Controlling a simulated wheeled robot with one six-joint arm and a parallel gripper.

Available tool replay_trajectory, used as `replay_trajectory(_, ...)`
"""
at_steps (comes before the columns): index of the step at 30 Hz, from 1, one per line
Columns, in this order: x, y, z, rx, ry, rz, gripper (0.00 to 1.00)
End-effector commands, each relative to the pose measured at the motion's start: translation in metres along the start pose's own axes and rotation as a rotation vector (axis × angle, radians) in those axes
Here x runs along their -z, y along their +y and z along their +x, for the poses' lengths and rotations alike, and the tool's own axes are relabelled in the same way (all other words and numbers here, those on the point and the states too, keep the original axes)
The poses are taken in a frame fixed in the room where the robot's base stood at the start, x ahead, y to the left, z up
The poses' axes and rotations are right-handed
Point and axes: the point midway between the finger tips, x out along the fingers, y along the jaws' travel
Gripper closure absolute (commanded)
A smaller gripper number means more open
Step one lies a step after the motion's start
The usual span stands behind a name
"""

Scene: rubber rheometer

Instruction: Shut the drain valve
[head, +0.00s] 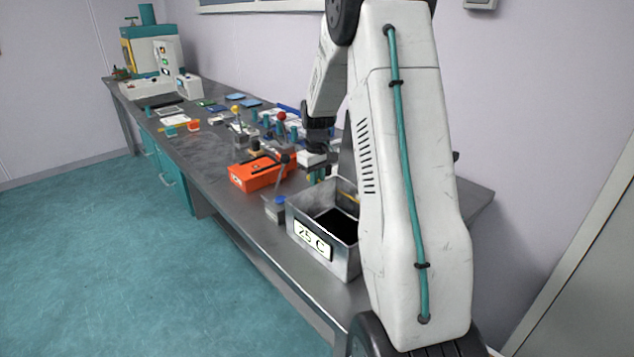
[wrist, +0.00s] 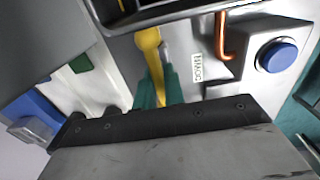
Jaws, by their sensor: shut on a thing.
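A yellow handle (wrist: 150,45) runs down the middle of the wrist view; I take it for the drain valve's lever, but the valve body is not clear. My gripper (wrist: 157,90) has teal fingertips closed around the handle's lower end. My arm and the bath wall hide much of the contact there.
In the wrist view a copper-coloured bent rod (wrist: 221,38), a small label (wrist: 197,68) and a blue button (wrist: 277,55) are close to the right. An orange case (head: 262,172) and a ball-topped lever (head: 281,178) stand near the bath. The bench's far end holds machines.

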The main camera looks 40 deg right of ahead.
Motion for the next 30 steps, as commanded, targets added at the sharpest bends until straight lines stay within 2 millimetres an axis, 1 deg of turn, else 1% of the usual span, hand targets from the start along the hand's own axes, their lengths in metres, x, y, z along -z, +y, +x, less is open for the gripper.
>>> replay_trajectory(5, 0.0001, 0.0004, -0.0003, 0.0, 0.0, 0.038, 1.0)
replay_trajectory(11, 0.0001, 0.0013, -0.0004, 0.0, 0.0, 0.149, 1.0)
replay_trajectory(24, -0.0007, 0.0039, -0.0005, 0.0, 0.0, 0.516, 1.0)
replay_trajectory(30, -0.0012, 0.0047, -0.0006, 0.0, 0.001, 0.651, 1.0)
